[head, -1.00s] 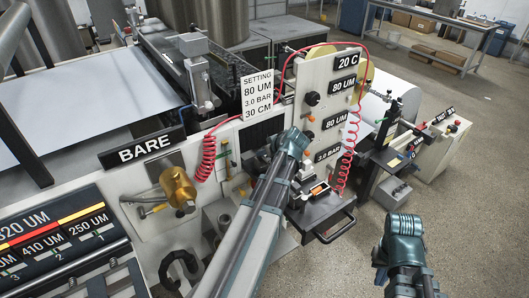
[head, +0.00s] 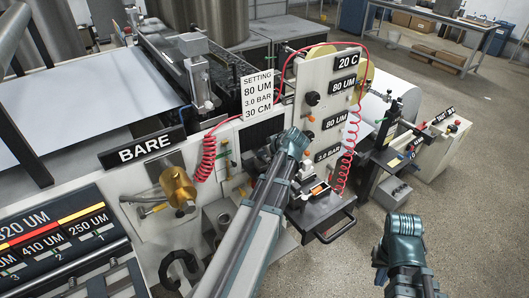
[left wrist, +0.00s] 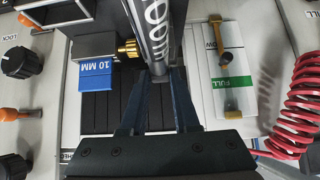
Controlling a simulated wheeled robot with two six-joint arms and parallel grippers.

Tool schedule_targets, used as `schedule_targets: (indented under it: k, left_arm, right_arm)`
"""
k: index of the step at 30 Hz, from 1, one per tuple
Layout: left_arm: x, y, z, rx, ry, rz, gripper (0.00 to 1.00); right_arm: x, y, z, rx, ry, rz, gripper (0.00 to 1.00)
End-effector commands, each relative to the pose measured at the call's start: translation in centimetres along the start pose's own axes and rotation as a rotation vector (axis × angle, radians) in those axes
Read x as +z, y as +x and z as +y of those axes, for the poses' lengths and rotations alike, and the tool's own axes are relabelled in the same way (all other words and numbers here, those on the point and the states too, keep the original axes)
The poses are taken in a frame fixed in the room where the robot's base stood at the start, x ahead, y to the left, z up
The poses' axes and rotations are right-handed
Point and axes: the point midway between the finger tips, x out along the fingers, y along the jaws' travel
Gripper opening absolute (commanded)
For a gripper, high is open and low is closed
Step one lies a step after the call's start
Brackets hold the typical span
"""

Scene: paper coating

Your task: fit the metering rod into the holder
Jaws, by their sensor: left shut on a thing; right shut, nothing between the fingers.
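My left gripper (left wrist: 158,92) is shut on the metering rod (left wrist: 157,35), a grey cylinder with partly visible "00um" lettering in the left wrist view. The rod points up and away from the fingers, between dark machine parts. In the head view my left arm reaches to the machine front, and its gripper (head: 272,160) is mostly hidden by the arm. I cannot make out the holder clearly, nor whether the rod touches it. My right gripper (head: 384,272) is at the lower right over the floor, shut and empty, its fingertips hard to see.
A blue "10 MM" block (left wrist: 95,76) and a brass knob (left wrist: 127,48) are left of the rod. A green "FULL" plate (left wrist: 232,83) and a red coiled hose (left wrist: 296,105) are to the right. A labelled rod rack (head: 65,255) stands lower left in the head view.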

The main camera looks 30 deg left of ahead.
Motion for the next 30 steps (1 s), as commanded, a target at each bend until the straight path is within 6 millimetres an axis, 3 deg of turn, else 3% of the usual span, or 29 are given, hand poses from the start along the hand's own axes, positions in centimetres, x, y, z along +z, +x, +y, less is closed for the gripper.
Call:
schedule_targets:
  k: [26, 27, 30]
  left_arm:
    - [1.5, 1.4, 0.0, 0.0, 0.0, 0.0, 0.0]
    - [1.4, 1.3, 0.0, 0.0, 0.0, 0.0, 0.36]
    - [1.3, 1.3, 0.0, 0.0, 0.0, 0.0, 0.55]
  right_arm:
    - [-0.1, 2.0, -0.2, 0.0, 0.0, 0.0, 0.0]
    - [-0.1, 1.9, -0.2, 0.0, 0.0, 0.0, 0.0]
    - [-0.1, 1.9, -0.2, 0.0, 0.0, 0.0, 0.0]
